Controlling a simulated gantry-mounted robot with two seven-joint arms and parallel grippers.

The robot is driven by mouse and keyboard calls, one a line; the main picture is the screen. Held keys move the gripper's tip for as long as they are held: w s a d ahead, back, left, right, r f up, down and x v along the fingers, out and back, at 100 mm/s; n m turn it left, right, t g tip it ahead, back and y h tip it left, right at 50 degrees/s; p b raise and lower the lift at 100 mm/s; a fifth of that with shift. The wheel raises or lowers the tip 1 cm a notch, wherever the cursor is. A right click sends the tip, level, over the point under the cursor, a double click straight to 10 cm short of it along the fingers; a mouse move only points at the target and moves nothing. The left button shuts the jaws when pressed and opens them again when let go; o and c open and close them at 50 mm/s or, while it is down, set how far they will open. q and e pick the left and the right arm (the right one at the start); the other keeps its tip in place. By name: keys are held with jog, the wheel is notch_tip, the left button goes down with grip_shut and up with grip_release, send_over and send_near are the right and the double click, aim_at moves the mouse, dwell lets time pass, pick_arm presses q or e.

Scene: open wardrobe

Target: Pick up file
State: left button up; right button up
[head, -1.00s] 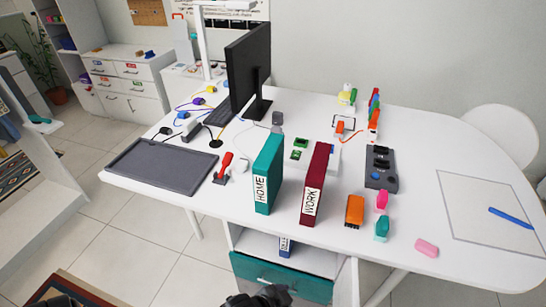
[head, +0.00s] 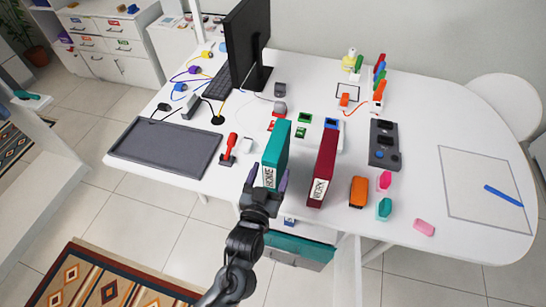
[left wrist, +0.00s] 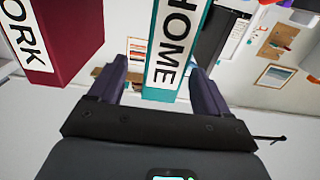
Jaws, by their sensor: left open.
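A teal file labelled HOME (head: 276,150) stands upright on the white desk (head: 330,225). A dark red file labelled WORK (head: 323,165) stands upright to its right. My left gripper (head: 268,176) is open at the front of the HOME file, with one finger on each side of its spine. In the left wrist view the HOME file (left wrist: 170,50) rises between the two open fingers (left wrist: 160,88), and the WORK file (left wrist: 65,35) is to the left. I cannot tell whether the fingers touch the file. My right gripper is not in view.
A red stapler-like tool (head: 230,147) and a dark desk pad (head: 165,147) lie left of the files. An orange item (head: 358,192) and a dark device (head: 384,145) are to the right. A teal drawer (head: 300,250) is open below the desk edge.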

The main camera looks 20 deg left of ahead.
aim_at(274, 156)
pick_arm(q)
jog(key=shift+w+a+f, duration=0.1)
jog(key=shift+w+a, duration=0.1)
jog(key=shift+w, duration=0.9)
jog(key=shift+w+a+r, duration=0.1)
jog(key=shift+w+a, duration=0.1)
jog(key=shift+w, duration=0.85)
jog(key=shift+w+a+f, duration=0.1)
jog(key=shift+w+a, duration=0.1)
jog(key=shift+w, duration=0.9)
jog(key=shift+c, duration=0.3)
grip_shut()
